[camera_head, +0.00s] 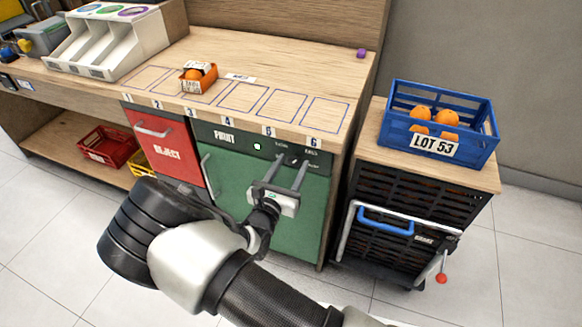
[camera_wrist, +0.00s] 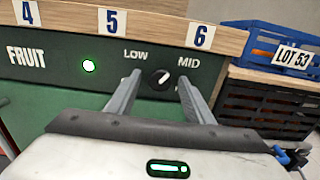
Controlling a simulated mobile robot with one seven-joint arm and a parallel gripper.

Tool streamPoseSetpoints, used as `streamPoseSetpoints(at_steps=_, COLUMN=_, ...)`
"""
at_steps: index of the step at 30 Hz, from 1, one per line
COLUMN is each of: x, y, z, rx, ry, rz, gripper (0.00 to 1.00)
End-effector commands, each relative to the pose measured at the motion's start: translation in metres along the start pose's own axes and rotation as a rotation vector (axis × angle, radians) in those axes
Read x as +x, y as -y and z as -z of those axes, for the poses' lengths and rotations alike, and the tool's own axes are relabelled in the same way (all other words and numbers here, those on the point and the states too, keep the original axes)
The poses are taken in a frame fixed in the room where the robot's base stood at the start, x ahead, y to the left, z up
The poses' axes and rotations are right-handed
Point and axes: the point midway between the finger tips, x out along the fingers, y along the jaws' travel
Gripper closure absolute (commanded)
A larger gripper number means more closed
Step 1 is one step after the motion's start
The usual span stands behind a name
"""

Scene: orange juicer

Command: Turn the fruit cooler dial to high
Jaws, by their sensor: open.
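The fruit cooler (camera_head: 240,180) is a green front marked FRUIT under the bench. Its dark panel holds a lit green light (camera_wrist: 88,66) and the dial (camera_wrist: 159,79), a small black knob with a white pointer. The pointer tilts to the upper right, between the LOW label (camera_wrist: 136,55) and the MID label (camera_wrist: 188,63). No HIGH label is readable. My gripper (camera_wrist: 157,83) is open, one finger on each side of the dial. The head view shows the gripper (camera_head: 292,161) at the panel. I cannot tell whether the fingers touch the knob.
A red REJECT door (camera_head: 160,150) is left of the cooler. A blue LOT 53 crate (camera_head: 398,131) of oranges stands on a wood-topped cabinet (camera_head: 372,150) to the right. A small orange box (camera_head: 205,88) of fruit sits on the bench (camera_head: 290,75). The floor in front is mostly clear.

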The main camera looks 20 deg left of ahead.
Motion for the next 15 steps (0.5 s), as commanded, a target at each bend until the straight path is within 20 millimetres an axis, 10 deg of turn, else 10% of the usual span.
streamPoseSetpoints(at_steps=8, x=0.0012, y=-0.0001, z=0.0000, rx=0.000, ry=0.000, rz=0.000, gripper=0.54)
streamPoseSetpoints(at_steps=15, x=0.0010, y=-0.0001, z=0.0000, rx=0.000, ry=0.000, rz=0.000, gripper=0.93)
